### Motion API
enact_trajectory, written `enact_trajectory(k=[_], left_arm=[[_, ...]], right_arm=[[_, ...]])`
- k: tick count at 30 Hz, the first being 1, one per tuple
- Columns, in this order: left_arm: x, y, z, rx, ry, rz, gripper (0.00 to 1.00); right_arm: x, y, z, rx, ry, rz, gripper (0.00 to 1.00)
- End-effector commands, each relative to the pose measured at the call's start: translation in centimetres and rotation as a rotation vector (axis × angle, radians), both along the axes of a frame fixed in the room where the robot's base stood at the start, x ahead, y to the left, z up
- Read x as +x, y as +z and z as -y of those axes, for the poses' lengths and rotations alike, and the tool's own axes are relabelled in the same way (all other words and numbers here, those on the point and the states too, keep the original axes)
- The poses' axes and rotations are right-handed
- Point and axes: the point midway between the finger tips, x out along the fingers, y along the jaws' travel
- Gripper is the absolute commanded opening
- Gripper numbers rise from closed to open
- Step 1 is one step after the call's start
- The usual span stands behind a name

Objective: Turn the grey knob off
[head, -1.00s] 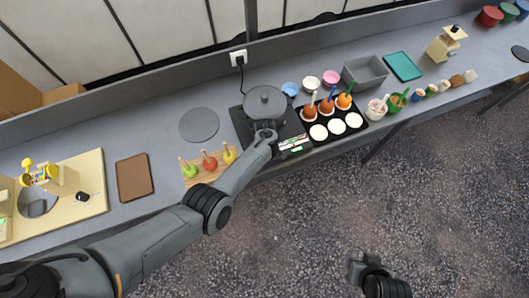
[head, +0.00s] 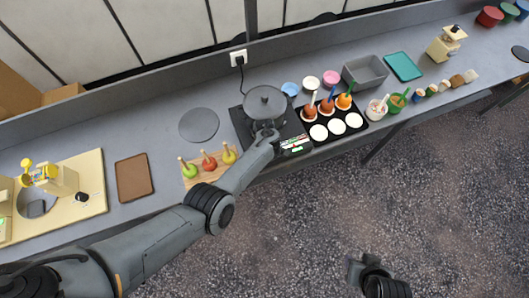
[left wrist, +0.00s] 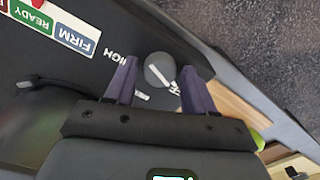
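The grey knob (left wrist: 158,66) is round, with a white pointer mark, and sits on the dark hob's front panel beside the word HIGH in the left wrist view. My left gripper (left wrist: 161,72) is open, with one finger on each side of the knob and a small gap visible on both sides. In the head view my left gripper (head: 267,133) is at the front of the hob (head: 242,124) and hides the knob. A grey lidded pot (head: 265,102) stands on the hob. My right gripper (head: 357,270) is over the floor, away from the counter; its fingers are unclear.
A black tray (head: 337,130) with dipped apples and white discs stands to the right. In the left wrist view a pot handle (left wrist: 50,82) and a label strip (left wrist: 75,38) are close to the gripper.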

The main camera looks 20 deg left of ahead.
Motion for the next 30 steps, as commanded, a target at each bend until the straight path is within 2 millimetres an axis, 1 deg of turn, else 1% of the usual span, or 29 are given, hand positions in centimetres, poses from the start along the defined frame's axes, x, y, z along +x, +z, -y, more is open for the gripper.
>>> enact_trajectory(k=[1, 2, 10, 14, 17, 24, 30], left_arm=[[0.0, 0.0, 0.0, 0.000, 0.000, 0.000, 0.62], [0.0, 0.0, 0.0, 0.000, -0.001, 0.000, 0.65], [0.0, 0.1, 0.0, 0.000, -0.001, 0.000, 0.65], [0.1, 0.8, 0.0, 0.001, -0.001, 0.002, 0.65], [0.1, 2.0, 0.0, 0.001, -0.001, 0.002, 0.65], [0.1, 6.1, 0.0, 0.000, -0.002, 0.003, 0.65], [0.1, 9.0, -0.1, 0.002, -0.002, 0.002, 0.65]], right_arm=[[0.0, 0.0, 0.0, 0.000, 0.000, 0.000, 0.43], [0.0, 0.0, 0.0, 0.000, 0.000, 0.000, 0.43], [0.0, 0.0, 0.1, -0.004, 0.003, 0.000, 0.43], [0.0, 0.4, 0.2, -0.008, 0.006, 0.000, 0.43], [0.0, 1.0, 0.2, -0.010, 0.006, -0.001, 0.43], [0.0, 2.4, 0.2, -0.010, 0.006, -0.001, 0.43], [0.0, 3.2, 0.2, -0.008, 0.005, 0.000, 0.43]])
